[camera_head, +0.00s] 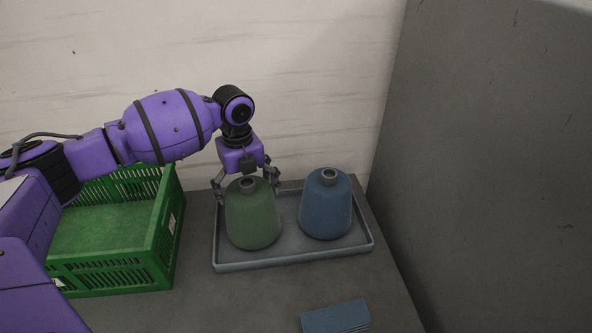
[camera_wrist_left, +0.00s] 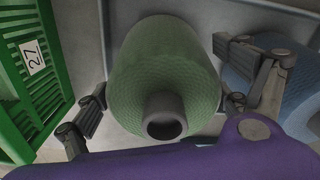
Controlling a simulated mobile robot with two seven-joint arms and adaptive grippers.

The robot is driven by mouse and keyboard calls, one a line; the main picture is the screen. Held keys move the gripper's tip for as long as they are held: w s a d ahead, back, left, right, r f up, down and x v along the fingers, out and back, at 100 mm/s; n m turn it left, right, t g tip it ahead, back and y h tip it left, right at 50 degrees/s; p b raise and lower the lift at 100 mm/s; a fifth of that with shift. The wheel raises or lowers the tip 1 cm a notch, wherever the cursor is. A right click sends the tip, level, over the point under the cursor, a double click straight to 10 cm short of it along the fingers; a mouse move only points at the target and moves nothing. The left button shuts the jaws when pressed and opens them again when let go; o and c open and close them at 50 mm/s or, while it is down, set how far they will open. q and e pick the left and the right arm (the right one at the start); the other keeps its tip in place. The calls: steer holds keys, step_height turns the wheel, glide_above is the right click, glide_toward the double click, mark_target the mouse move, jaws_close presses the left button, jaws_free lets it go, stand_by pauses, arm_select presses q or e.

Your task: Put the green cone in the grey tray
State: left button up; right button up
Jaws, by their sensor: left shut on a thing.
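The green cone (camera_head: 253,218) stands upright over the left half of the grey tray (camera_head: 300,256), its base within the tray's rim. I cannot tell whether its base touches the tray floor. My left gripper (camera_head: 247,190) comes from above and is shut on the green cone, with fingers on both sides of its upper part. In the left wrist view the green cone (camera_wrist_left: 165,75) lies between the fingers, its dark tube end towards the camera. My right gripper is not in view.
A blue cone (camera_head: 326,208) stands in the tray's right half, close to the green one. A green crate (camera_head: 160,245) is left of the tray. A blue block-like thing (camera_head: 336,316) lies at the table's front. A grey panel (camera_head: 490,170) rises on the right.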

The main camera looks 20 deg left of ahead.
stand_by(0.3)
arm_select(q)
steer(key=o, duration=1.8)
steer(key=shift+f, duration=0.1)
step_height(320, 180, up, 12)
steer(key=shift+r, duration=0.2)
